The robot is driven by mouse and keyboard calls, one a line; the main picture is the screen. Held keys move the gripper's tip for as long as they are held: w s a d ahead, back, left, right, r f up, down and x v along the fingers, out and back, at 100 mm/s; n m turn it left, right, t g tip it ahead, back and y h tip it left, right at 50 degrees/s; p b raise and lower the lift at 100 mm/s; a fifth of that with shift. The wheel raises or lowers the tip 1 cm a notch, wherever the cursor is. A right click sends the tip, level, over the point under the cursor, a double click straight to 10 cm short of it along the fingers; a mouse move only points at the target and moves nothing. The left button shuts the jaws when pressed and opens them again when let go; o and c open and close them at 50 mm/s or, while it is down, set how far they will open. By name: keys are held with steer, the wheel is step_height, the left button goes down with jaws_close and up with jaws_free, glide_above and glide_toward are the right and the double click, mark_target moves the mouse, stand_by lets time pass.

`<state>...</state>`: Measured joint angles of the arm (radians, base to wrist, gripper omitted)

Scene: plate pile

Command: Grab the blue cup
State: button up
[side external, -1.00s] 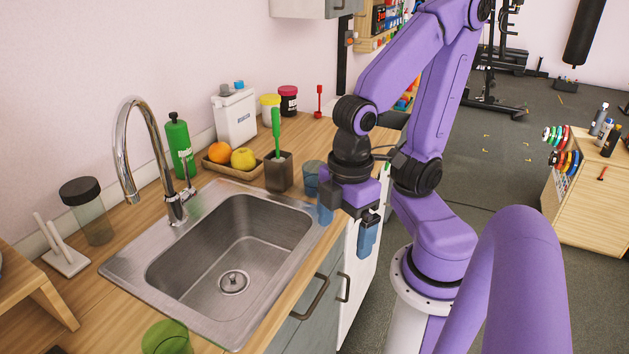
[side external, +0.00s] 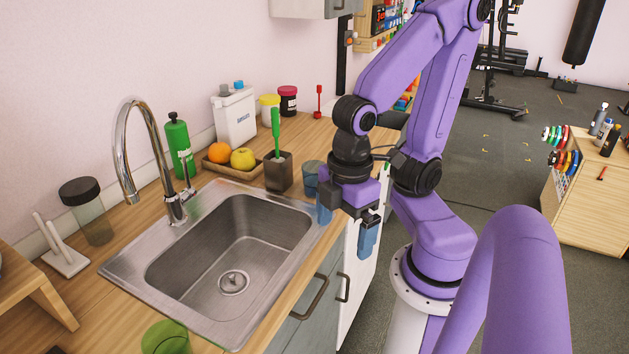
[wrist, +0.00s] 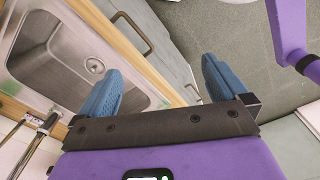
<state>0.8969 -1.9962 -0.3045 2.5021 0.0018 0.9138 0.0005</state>
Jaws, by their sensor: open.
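The blue cup (side external: 311,178) is a bluish, see-through cup standing upright on the wooden counter, right of the dark brush holder and behind my gripper in the side view. My gripper (side external: 347,232) has two blue fingers spread wide apart with nothing between them. It points down at the counter's front edge, near the sink's right corner, in front of the cup and apart from it as far as I can tell. In the wrist view my gripper (wrist: 166,88) is open over the counter edge and cabinet front. The cup does not show in the wrist view.
A steel sink (side external: 282,277) with a tall faucet (side external: 127,150) lies left of my gripper. A dark holder with a green brush (side external: 278,172) stands close beside the cup. A fruit tray (side external: 222,169) is behind. A green cup (side external: 165,338) stands at the front.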

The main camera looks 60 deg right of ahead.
steer(key=w+d+f+n+h, duration=0.2)
steer(key=w+d+h, duration=0.35)
steer(key=w, duration=0.35)
steer(key=n+h, duration=0.3)
steer(key=h, duration=0.4)
glide_toward(315, 180)
steer(key=w+a+r, duration=0.2)
steer(key=a+r, duration=0.1)
steer(key=r, duration=0.1)
steer(key=x, duration=1.1)
steer(key=shift+s+d+f, duration=0.1)
steer(key=shift+d+f, duration=0.15)
steer(key=shift+x, duration=2.7)
steer(key=shift+s+a, duration=0.1)
steer(key=shift+s, duration=0.1)
steer(key=c, duration=1)
